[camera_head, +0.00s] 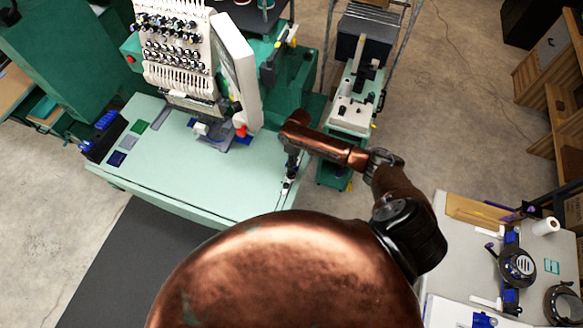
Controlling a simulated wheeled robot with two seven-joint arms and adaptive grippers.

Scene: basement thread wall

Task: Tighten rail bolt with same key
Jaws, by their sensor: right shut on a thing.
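My right gripper (290,172) hangs at the end of my copper arm, pointing down over the right front part of the pale green machine table (185,175). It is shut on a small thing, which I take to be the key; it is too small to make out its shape. The fingertips are close to the table top near its right edge; I cannot tell whether they touch it. The rail bolt cannot be made out at this size. My left gripper is not in view.
A multi-needle embroidery machine (180,50) with a white control panel (236,68) stands behind the gripper. A green cart (350,118) stands to the right. A workbench (465,262) is at lower right.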

